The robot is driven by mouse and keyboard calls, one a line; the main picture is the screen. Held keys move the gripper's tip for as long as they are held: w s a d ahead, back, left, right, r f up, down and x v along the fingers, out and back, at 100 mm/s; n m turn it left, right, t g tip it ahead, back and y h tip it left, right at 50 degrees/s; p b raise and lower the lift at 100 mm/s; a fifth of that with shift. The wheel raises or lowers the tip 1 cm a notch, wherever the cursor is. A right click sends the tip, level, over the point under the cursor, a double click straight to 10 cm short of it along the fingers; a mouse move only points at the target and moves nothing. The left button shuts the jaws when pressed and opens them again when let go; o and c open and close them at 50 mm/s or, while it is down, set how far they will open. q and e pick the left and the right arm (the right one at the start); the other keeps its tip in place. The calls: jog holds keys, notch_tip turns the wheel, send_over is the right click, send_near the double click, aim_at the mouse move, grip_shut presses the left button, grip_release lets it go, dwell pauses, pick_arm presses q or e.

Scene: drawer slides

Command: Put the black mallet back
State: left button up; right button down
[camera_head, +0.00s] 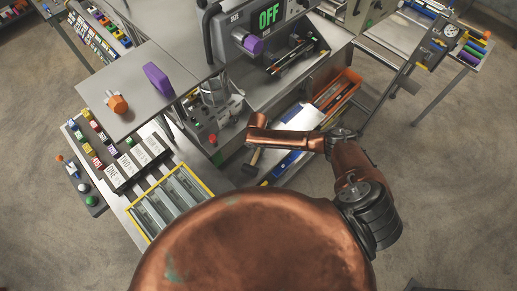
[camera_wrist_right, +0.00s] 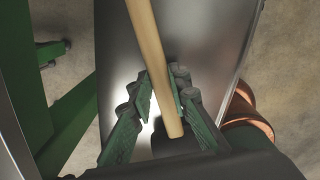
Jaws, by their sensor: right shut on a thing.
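The mallet (camera_head: 254,158) shows in the camera_head view as a short pale wooden handle with a dark end, just below the end of my right forearm. In the right wrist view its wooden handle (camera_wrist_right: 149,52) runs from the top edge down between the green fingers of my right gripper (camera_wrist_right: 160,98), which is shut on it. The mallet's head is out of the wrist view. In the camera_head view the right gripper is mostly hidden under my copper forearm. My left gripper does not show.
A yellow-edged rack (camera_head: 147,234) is at the lower left. Open floor lies right.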

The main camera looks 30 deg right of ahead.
aim_at(258, 151)
dwell(0.5)
jog(key=c, duration=2.2)
grip_release()
jog(key=shift+o, duration=0.2)
jog(key=o, duration=0.6)
jog(key=shift+c, duration=0.2)
jog(key=shift+f, duration=0.1)
jog(key=shift+r, duration=1)
jog(key=shift+s+a+r, duration=0.1)
jog(key=shift+r, duration=1.3)
jog(key=shift+s+a+r, duration=0.1)
jog(key=shift+r, duration=1.3)
